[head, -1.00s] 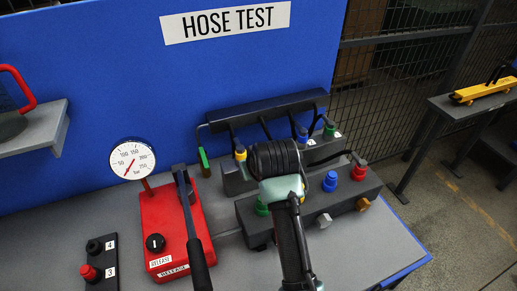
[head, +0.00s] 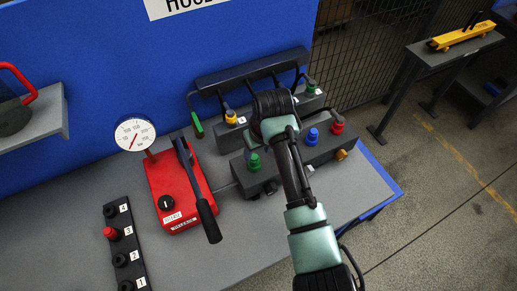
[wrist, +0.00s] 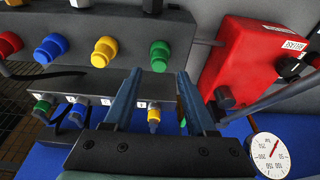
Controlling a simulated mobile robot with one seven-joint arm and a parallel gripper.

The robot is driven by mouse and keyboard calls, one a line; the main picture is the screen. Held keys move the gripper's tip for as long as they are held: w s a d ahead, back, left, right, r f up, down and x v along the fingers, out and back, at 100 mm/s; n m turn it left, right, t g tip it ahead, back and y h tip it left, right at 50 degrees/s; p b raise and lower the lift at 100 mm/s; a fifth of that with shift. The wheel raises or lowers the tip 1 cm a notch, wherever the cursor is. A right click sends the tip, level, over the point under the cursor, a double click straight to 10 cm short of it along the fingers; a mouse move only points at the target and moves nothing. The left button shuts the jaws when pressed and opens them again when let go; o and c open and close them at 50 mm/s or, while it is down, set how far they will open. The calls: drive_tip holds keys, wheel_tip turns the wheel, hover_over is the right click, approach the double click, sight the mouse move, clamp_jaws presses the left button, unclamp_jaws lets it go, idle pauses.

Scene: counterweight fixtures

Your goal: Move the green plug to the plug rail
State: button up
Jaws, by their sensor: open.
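The green plug (head: 254,162) stands on the near dark block (head: 320,152), at its left end, in the head view. In the wrist view the green plug (wrist: 160,56) shows just beyond my open fingertips, roughly centred between them. My gripper (wrist: 158,76) is open and empty, apart from the plug as far as I can tell. In the head view my own arm hides the fingers. A dark numbered rail (head: 125,248), possibly the plug rail, lies at the lower left with a red plug (head: 111,233) at 3 and black knobs at the other numbers.
A red pump (head: 180,195) with a black lever and gauge (head: 134,133) stands left of the block. Behind is a numbered hose block (head: 228,138) with coloured connectors. A green-ended hose (head: 197,125) hangs beside it. Blue (head: 312,136) and red (head: 337,124) plugs stand nearby.

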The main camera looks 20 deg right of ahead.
sight(255, 159)
drive_tip(key=shift+b+x, duration=2.75)
drive_tip(key=shift+x, duration=0.85)
drive_tip(key=shift+w, duration=0.1)
drive_tip(key=shift+c, duration=0.2)
clamp_jaws()
